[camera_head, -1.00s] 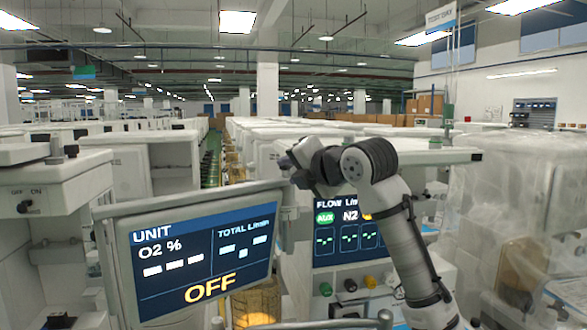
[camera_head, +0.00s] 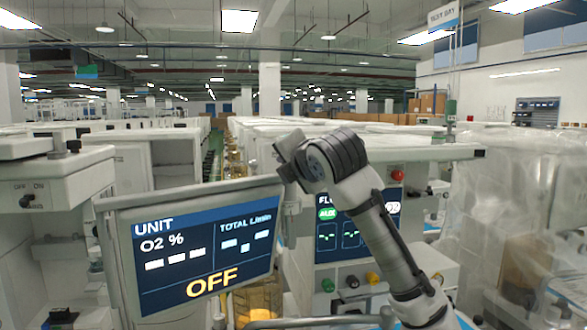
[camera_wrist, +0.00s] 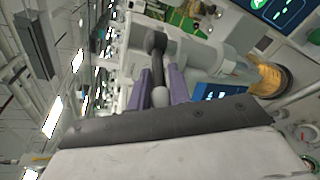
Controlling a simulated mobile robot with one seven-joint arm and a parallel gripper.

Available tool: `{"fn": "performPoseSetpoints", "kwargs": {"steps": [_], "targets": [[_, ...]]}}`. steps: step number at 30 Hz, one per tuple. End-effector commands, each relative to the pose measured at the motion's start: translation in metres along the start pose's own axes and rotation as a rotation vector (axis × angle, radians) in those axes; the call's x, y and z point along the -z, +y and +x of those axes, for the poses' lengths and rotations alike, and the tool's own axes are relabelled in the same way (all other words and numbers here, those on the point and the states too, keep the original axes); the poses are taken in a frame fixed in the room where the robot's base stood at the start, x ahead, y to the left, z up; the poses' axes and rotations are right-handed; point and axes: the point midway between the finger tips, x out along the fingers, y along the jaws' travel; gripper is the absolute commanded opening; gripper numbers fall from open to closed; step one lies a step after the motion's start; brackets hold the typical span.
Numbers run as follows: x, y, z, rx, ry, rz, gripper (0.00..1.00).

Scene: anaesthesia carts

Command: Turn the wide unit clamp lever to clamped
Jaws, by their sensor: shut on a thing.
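In the wrist view, the clamp lever (camera_wrist: 157,74) is a short dark rod with a dark round knob at its far end and a paler rounded end nearer me. My gripper (camera_wrist: 161,88) has its two purple fingers on either side of this lever, shut on it. In the head view, the dark wrist block (camera_head: 288,150) of my arm is above the right end of the unit display (camera_head: 203,250), where my fingers and the lever are hidden. The display reads UNIT and OFF. I cannot tell the lever's marked setting.
A flow screen (camera_head: 345,235) with coloured knobs below it is partly behind my arm. A plastic-wrapped cart (camera_head: 520,210) stands at the right, another cart with an off/on switch (camera_head: 28,201) at the left.

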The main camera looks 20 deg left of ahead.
Motion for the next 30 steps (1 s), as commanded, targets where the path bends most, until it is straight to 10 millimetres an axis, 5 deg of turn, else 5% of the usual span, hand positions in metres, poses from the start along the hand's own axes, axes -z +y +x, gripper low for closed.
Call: {"fn": "performPoseSetpoints", "kwargs": {"steps": [11,12,15,25,30], "targets": [[0.001,0.002,0.000,0.014,-0.029,0.009,0.00],[0.001,0.002,0.000,0.014,-0.029,0.009,0.22],[0.001,0.002,0.000,0.014,-0.028,0.009,0.34],[0.002,0.001,-0.003,0.013,-0.028,0.008,0.34],[0.003,0.000,-0.025,0.012,-0.029,0.006,0.34]]}}
